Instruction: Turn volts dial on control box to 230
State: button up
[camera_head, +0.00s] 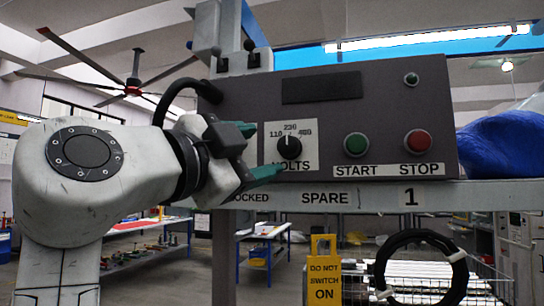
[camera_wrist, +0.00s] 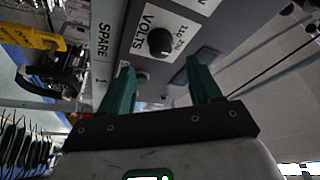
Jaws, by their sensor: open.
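The volts dial (camera_head: 289,147) is a black round knob on a white plate marked 110, 230 and a third, blurred number, on the front of the grey control box (camera_head: 330,110). A small light mark shows at the knob's top, but I cannot tell exactly which number it points at. The dial also shows in the wrist view (camera_wrist: 160,42), beyond the fingertips. My gripper (camera_head: 257,152) has its green fingers spread, one upper and one lower, just left of the dial in the head view. It is open and empty, and appears apart from the knob.
A green START button (camera_head: 356,144) and a red STOP button (camera_head: 418,141) sit right of the dial. A shelf rail (camera_head: 330,196) labelled SPARE runs under the box. A yellow tag (camera_head: 324,270) and a black coiled hose (camera_head: 425,236) hang below. A blue object (camera_head: 500,145) lies at right.

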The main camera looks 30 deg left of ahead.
jog(key=v, duration=0.3)
jog(key=shift+s+f, duration=0.1)
jog(key=shift+s, duration=0.2)
dwell(0.4)
